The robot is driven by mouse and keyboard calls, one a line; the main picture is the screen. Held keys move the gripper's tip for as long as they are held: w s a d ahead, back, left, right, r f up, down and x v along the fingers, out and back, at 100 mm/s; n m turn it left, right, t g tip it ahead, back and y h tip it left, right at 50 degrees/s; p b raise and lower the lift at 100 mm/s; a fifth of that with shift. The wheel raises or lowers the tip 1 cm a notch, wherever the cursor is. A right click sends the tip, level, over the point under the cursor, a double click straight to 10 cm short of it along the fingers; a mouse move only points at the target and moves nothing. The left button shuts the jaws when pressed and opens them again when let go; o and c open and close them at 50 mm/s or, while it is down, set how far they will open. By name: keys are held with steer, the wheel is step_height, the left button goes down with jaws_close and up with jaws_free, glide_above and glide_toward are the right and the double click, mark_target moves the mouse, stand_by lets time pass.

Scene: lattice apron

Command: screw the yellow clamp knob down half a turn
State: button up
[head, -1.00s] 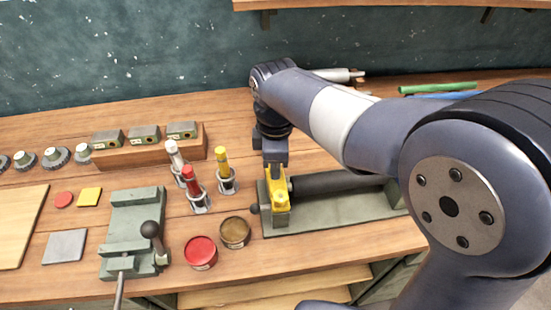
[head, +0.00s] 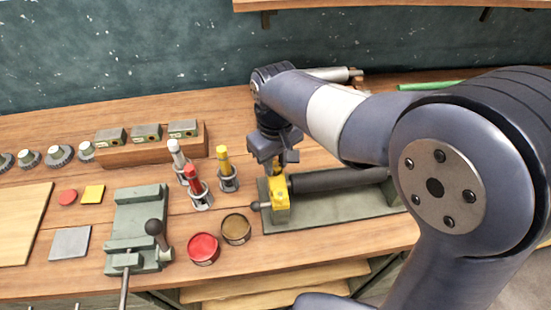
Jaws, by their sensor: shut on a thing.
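My gripper (head: 279,167) points down over the yellow clamp (head: 279,189) on the green-grey fixture. Its jaws are shut on the yellow clamp knob, which is mostly hidden by the fingers and small in this view. The yellow clamp body sits below the fingers, at the left end of a dark cylinder (head: 335,180) lying along the fixture's base plate (head: 330,213). A ball-ended lever (head: 255,206) sticks out to the left of the clamp.
Red, white and yellow tubes in holders, such as the yellow one (head: 223,160), stand close left of my gripper. A red tin (head: 203,248) and a brown tin (head: 236,229) are in front. A green vise (head: 137,228) stands further left. A green rod (head: 430,86) lies behind my arm.

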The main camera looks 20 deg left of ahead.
steer(key=m, duration=0.4)
steer(key=shift+m, duration=0.3)
steer(key=m, duration=0.4)
steer(key=shift+m+p, duration=0.3)
steer(key=shift+p, duration=0.1)
steer(key=m, duration=0.4)
steer(key=shift+m, duration=2.4)
steer(key=o, duration=1)
steer(key=shift+r, duration=0.1)
